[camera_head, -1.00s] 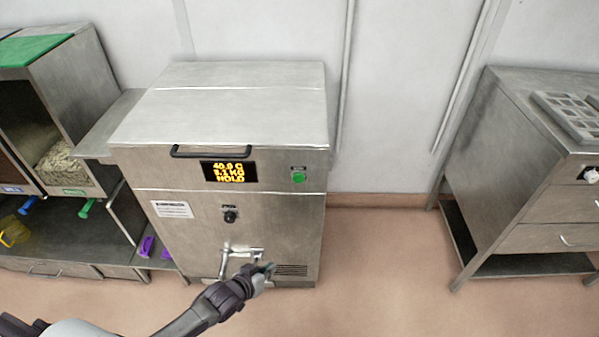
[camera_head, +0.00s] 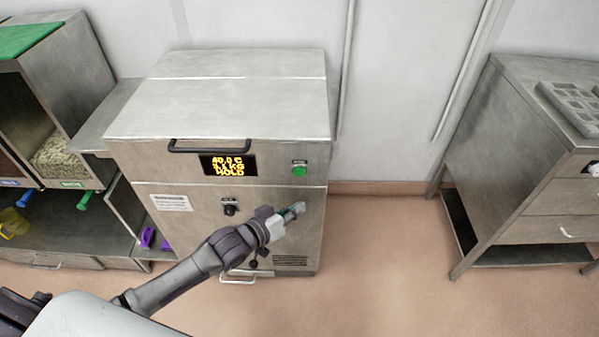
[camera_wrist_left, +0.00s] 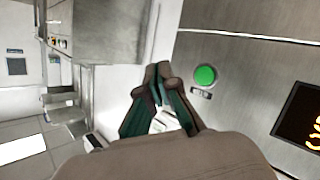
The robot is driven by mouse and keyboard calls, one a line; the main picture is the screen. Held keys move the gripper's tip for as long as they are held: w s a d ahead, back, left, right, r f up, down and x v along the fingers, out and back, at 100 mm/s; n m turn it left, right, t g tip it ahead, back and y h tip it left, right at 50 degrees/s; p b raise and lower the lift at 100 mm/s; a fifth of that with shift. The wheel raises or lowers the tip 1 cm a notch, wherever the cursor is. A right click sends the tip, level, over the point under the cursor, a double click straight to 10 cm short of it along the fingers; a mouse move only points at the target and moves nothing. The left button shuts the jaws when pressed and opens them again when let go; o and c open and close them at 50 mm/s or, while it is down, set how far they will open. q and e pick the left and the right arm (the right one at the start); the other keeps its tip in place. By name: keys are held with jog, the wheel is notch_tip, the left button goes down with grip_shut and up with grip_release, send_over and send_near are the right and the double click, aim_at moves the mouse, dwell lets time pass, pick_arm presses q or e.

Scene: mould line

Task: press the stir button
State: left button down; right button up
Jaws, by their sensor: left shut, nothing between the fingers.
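The green stir button (camera_head: 299,171) sits on the right of the steel machine's (camera_head: 215,110) front, beside the lit display (camera_head: 229,165), which reads 40.0 C and HOLD. The button also shows in the left wrist view (camera_wrist_left: 205,76), just right of the fingertips, with a small label by it. My left gripper (camera_head: 298,208) is shut and empty, in front of the machine and below the button in the head view. It shows in the left wrist view too (camera_wrist_left: 158,78), apart from the button. My right gripper is not in view.
A black handle (camera_head: 210,148) runs along the lid's front edge. A black knob (camera_head: 230,209) is on the front. A steel cabinet (camera_head: 520,160) with drawers stands to the right. Bins with pellets (camera_head: 62,158) stand to the left. Floor between machine and cabinet is clear.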

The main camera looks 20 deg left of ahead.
aim_at(299, 172)
pick_arm(q)
jog(key=shift+w+a+b, duration=0.4)
jog(key=shift+w+b, duration=0.5)
jog(key=shift+w, duration=0.5)
jog(key=shift+w+a+b, duration=0.4)
jog(key=shift+w+b, duration=0.45)
jog(key=shift+w, duration=0.6)
jog(key=shift+w+a+b, duration=0.4)
jog(key=shift+w+b, duration=0.5)
jog(key=shift+w, duration=0.5)
jog(key=shift+w+a, duration=0.15)
jog(key=shift+w, duration=0.25)
